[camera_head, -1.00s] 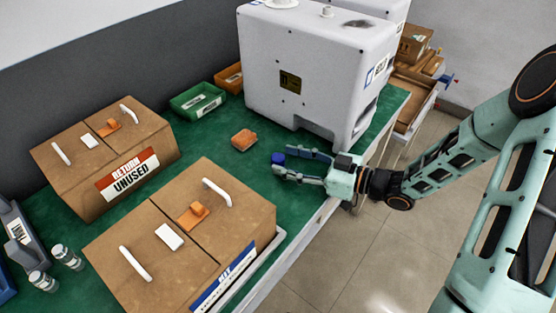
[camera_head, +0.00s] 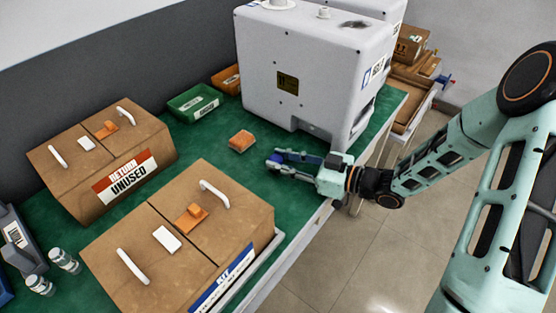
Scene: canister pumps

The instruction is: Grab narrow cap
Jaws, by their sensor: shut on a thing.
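A small blue piece, seemingly the narrow cap (camera_head: 274,159), is at the fingertips of my gripper (camera_head: 275,162). It is small and partly hidden by the fingers, so its shape is unclear. My gripper is shut on it, low over the green work surface (camera_head: 225,165), in front of the white machine. I cannot tell whether the cap still touches the surface.
The white machine (camera_head: 300,75) stands just behind my gripper. An orange-topped block (camera_head: 241,141) lies to its left, with a green bin (camera_head: 193,104) farther back. The KIT box (camera_head: 205,225) is at front, the RETURN UNUSED box (camera_head: 105,160) at left; two jars (camera_head: 64,261) stand nearby.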

